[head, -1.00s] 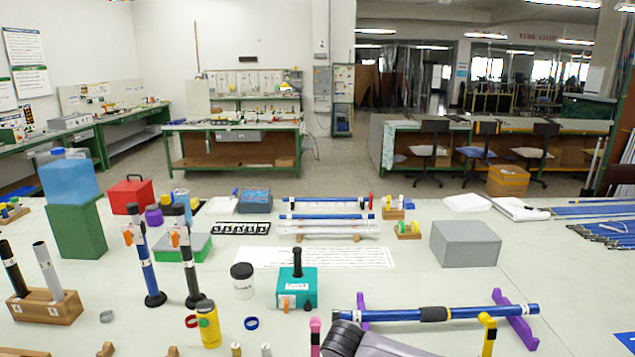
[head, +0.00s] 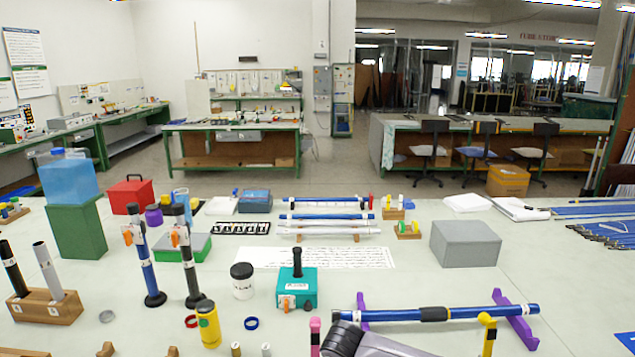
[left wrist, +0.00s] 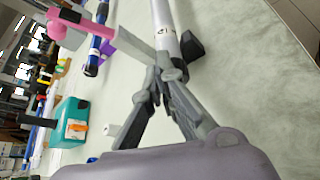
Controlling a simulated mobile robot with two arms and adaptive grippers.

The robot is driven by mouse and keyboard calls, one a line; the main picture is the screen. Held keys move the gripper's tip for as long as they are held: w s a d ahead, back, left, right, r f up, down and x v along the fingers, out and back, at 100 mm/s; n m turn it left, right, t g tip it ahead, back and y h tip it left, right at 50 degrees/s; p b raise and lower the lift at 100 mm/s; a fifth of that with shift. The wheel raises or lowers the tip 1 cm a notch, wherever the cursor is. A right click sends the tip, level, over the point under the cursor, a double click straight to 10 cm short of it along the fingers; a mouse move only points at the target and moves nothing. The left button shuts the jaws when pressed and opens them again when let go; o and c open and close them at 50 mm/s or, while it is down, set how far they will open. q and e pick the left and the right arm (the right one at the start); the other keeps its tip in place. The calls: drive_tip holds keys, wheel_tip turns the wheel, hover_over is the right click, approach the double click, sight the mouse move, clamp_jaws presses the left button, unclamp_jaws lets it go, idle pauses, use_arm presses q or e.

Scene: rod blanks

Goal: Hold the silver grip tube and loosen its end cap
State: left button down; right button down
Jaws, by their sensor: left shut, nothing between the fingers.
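In the left wrist view a silver tube (left wrist: 163,18) comes in from the top and runs down to the fingers of my left gripper (left wrist: 164,75). The fingers are shut with nothing between them, at the near end of the tube. Whether they touch it I cannot tell, and they hide part of that end. A black block (left wrist: 190,44) is beside the tube. I cannot make out an end cap. In the head view a grey part of an arm of mine shows at the bottom edge, without fingertips. My right gripper is not in view.
A pink clamp (left wrist: 68,27) stands close by in the wrist view. A blue tube (head: 390,315) lies on purple stands (head: 517,322) behind. A teal box (head: 297,284), yellow bottle (head: 208,325) and upright tubes stand to the left. A wooden block (head: 60,309) holds two tubes.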

use_arm(q)
drive_tip(key=shift+r, duration=0.1)
drive_tip(key=shift+s+a+r, duration=0.1)
drive_tip(key=shift+r, duration=0.2)
drive_tip(key=shift+a+f, duration=0.15)
drive_tip(key=shift+a, duration=2.8)
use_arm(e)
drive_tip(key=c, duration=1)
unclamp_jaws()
